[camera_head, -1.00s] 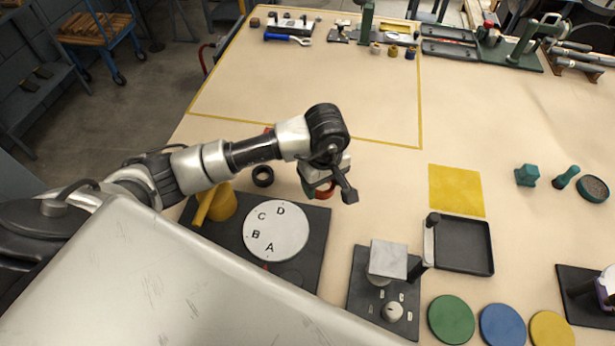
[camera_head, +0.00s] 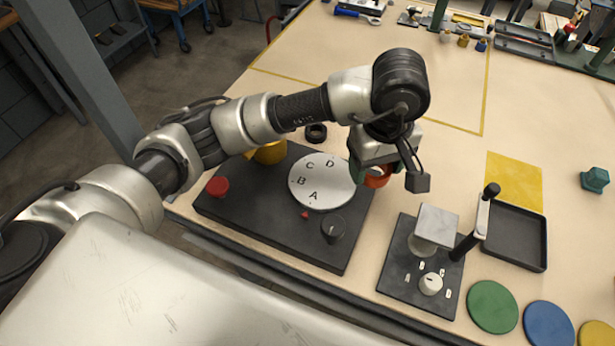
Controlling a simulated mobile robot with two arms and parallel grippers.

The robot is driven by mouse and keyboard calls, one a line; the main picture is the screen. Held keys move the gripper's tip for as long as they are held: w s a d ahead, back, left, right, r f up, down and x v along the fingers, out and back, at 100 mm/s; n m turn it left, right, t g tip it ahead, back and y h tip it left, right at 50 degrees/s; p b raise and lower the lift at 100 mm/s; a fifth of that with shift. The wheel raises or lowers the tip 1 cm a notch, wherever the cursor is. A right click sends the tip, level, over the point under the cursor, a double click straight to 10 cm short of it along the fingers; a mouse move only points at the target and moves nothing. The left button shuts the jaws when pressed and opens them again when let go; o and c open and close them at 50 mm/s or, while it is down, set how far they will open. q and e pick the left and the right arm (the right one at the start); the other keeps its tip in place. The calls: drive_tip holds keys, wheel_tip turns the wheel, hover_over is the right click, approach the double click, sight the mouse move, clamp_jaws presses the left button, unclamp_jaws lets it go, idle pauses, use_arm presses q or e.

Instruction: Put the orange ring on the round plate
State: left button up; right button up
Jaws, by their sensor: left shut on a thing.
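The round plate (camera_head: 321,182) is a white disc marked A, B, C and D. It lies on a dark base board (camera_head: 270,218). The orange ring (camera_head: 377,180) shows in part under my left gripper (camera_head: 374,172), just right of the plate's right edge. My left gripper is shut on the ring. The arm and wrist above hide much of the ring and the fingertips, and I cannot tell how high the ring is above the board. My right gripper is not in view.
On the base board are a yellow cylinder (camera_head: 271,152), a red button (camera_head: 217,186) and a black knob (camera_head: 333,228). A black ring (camera_head: 316,132) lies behind it. A lever device (camera_head: 422,265) and a black tray (camera_head: 514,236) stand to the right.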

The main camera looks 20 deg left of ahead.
use_arm(q)
drive_tip(key=p, duration=0.2)
hover_over(323, 179)
wheel_tip(323, 179, down, 6)
drive_tip(key=shift+a+f, duration=0.1)
wheel_tip(323, 179, down, 3)
drive_tip(key=shift+f+p, duration=0.15)
drive_tip(key=shift+p, duration=0.35)
drive_tip(key=shift+f, duration=0.3)
drive_tip(key=shift+f, duration=0.15)
drive_tip(key=o, duration=1)
drive_tip(key=shift+o, duration=0.2)
